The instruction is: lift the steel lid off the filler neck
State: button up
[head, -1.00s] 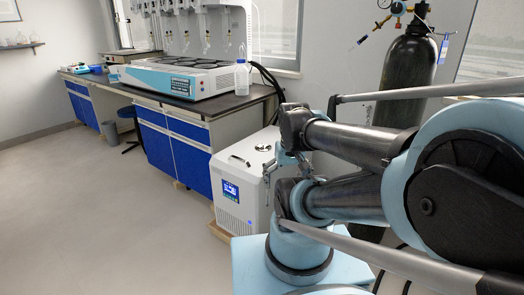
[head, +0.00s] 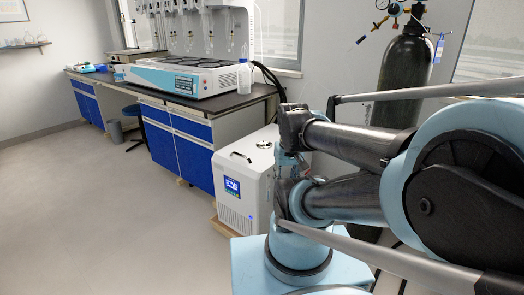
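The steel lid (head: 265,144) is a small round shiny disc on the top of the white chiller box (head: 232,172), toward its back. It appears seated on the filler neck, which I cannot make out beneath it. My gripper (head: 285,160) is at the right edge of the box top, to the right of and nearer than the lid. Only a small part of it shows; my dark arm links hide the rest. I see no contact with the lid. Whether the fingers are open or shut does not show.
A dark handle (head: 241,157) lies on the box top, left of the lid. The blue lab bench (head: 180,147) stands behind the box, with a heating unit (head: 185,78) and a clear bottle (head: 244,77) on it. A gas cylinder (head: 405,75) stands at the back right. The left floor is clear.

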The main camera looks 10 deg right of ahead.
aim_at(264, 144)
jog(key=k, duration=1.15)
jog(key=z, duration=0.4)
jog(key=i, duration=2.1)
jog(key=u, duration=0.15)
